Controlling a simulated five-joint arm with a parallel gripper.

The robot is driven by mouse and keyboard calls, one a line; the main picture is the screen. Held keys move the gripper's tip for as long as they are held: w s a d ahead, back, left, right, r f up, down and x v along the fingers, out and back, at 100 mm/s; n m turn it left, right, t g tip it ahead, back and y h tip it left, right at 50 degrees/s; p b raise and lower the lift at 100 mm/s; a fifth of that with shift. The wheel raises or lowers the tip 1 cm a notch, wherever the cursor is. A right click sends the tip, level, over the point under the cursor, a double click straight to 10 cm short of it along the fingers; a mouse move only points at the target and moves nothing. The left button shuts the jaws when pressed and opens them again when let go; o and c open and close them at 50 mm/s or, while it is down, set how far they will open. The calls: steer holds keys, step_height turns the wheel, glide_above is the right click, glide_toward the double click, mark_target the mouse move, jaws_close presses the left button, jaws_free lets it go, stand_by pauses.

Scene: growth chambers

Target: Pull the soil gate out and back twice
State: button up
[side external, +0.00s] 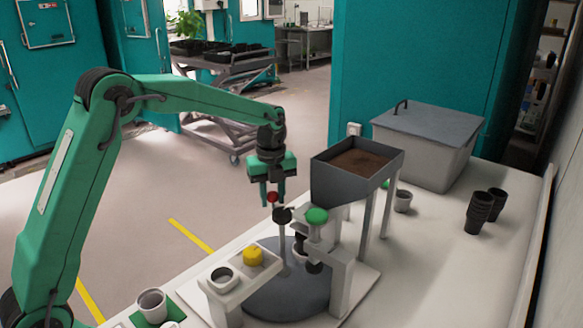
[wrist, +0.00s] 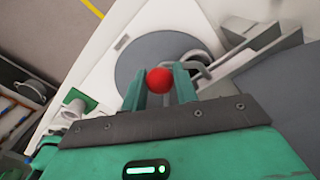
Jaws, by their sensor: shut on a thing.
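My gripper (side external: 272,193) points down at the left side of the soil hopper. Its green fingers are shut on a red ball knob (side external: 272,197). In the wrist view the red knob (wrist: 159,80) sits between the two fingertips. The hopper (side external: 345,185) is a grey tapered bin on legs with brown soil (side external: 358,161) in it. The soil gate itself is not clearly visible, so I cannot tell how far out it is.
Below is a grey round turntable (side external: 290,292) with a pot under the hopper. A green button (side external: 317,215) and a yellow button (side external: 253,256) stand near it. A pot (side external: 151,302) sits at front left. A lidded bin (side external: 428,145) and stacked black pots (side external: 480,210) stand at right.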

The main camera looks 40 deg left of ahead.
steer(key=shift+w+r, duration=0.1)
steer(key=shift+w, duration=1.65)
steer(key=o, duration=0.7)
steer(key=shift+s, duration=0.1)
steer(key=shift+r, duration=3.95)
steer(key=shift+s, duration=0.1)
